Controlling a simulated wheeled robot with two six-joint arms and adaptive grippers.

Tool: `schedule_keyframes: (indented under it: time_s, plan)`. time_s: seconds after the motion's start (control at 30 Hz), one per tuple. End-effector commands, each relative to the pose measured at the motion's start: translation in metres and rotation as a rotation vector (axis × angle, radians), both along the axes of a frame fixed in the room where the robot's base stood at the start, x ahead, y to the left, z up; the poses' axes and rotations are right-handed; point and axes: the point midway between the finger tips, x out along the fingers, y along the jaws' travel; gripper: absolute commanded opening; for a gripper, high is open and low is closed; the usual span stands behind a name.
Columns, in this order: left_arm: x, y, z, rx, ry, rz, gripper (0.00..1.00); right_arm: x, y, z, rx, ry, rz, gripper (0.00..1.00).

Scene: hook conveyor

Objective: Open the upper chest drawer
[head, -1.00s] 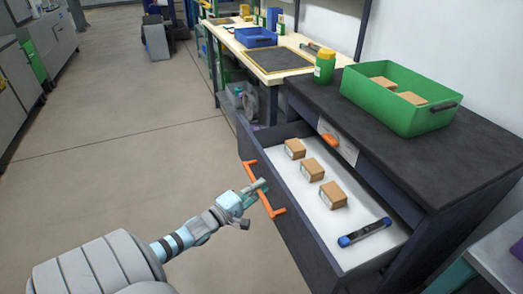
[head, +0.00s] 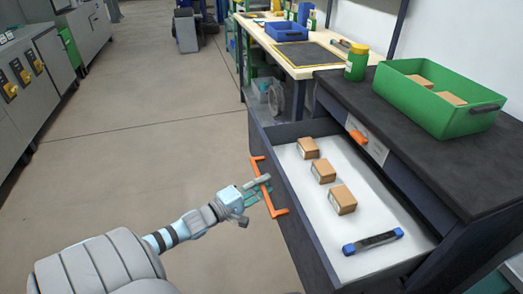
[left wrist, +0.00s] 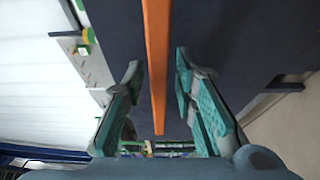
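The upper drawer (head: 291,223) of the dark chest (head: 420,150) is pulled well out in the head view, its white inside showing. Its orange bar handle (head: 257,170) is on the drawer front; it also crosses the left wrist view (left wrist: 157,60). My left gripper (head: 264,187) is at the handle's middle. In the left wrist view its fingers (left wrist: 157,85) stand apart on both sides of the bar, with gaps visible. Any contact deeper in the grip cannot be told. My right gripper is not in view.
The drawer holds several small cardboard boxes (head: 322,171) and a blue-ended tool (head: 373,242). A green bin (head: 440,110) and a yellow-lidded jar (head: 356,63) stand on the chest. A workbench (head: 310,66) is behind. The floor (head: 140,140) to the left is clear.

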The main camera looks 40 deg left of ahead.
Motion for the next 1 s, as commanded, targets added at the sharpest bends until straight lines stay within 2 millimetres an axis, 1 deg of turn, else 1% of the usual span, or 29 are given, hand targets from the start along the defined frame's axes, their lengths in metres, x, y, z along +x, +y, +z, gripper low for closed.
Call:
schedule_keyframes:
  time_s: [0.27, 0.37, 0.47, 0.6, 0.73, 0.83, 0.9, 1.0]
  plan:
    - [0.0, 0.0, 0.0, 0.0, 0.0, 0.0, 0.32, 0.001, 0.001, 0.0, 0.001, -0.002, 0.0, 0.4]
    - [-0.007, 0.001, 0.0, 0.001, 0.001, -0.002, 0.32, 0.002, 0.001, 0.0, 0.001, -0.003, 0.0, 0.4]
    - [-0.025, 0.003, -0.001, 0.002, 0.005, -0.004, 0.32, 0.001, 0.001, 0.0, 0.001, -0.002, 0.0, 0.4]
    - [-0.064, 0.008, -0.002, 0.001, 0.009, -0.003, 0.32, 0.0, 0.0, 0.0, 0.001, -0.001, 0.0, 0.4]
    - [-0.097, 0.013, -0.001, 0.002, 0.006, -0.003, 0.32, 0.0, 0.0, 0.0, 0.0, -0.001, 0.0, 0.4]
    - [-0.112, 0.016, -0.001, 0.001, 0.003, -0.002, 0.32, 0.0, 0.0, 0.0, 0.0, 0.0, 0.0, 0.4]
    - [-0.117, 0.017, 0.0, 0.0, 0.002, 0.0, 0.32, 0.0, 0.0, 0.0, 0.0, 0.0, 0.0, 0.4]
    - [-0.119, 0.017, 0.0, 0.0, -0.001, 0.0, 0.32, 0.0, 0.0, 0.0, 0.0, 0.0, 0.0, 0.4]
